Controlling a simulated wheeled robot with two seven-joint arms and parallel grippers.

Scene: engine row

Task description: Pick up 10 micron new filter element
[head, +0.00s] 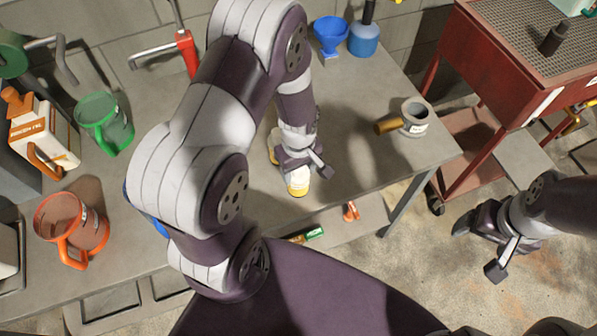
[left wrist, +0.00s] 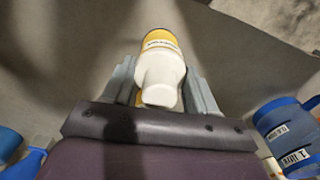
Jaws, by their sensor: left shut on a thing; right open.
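A small white and yellow cylinder (head: 298,184), which looks like the filter element, is between the fingers of my left gripper (head: 297,172) over the grey bench. My left gripper is shut on it. In the left wrist view the filter element (left wrist: 160,75) has a white, narrower near part, a yellow far end and a label too small to read. The left gripper's fingers (left wrist: 163,92) lie on both sides of it. I cannot tell whether it touches the bench. My right gripper (head: 478,248) is open and empty over the floor, right of the bench.
A grey pot with a brown handle (head: 413,118) stands right on the bench. A blue funnel (head: 330,35) and blue bottle (head: 363,40) are behind. Green (head: 104,122) and orange-red (head: 72,228) jugs stand left. A red cart (head: 500,65) is at right.

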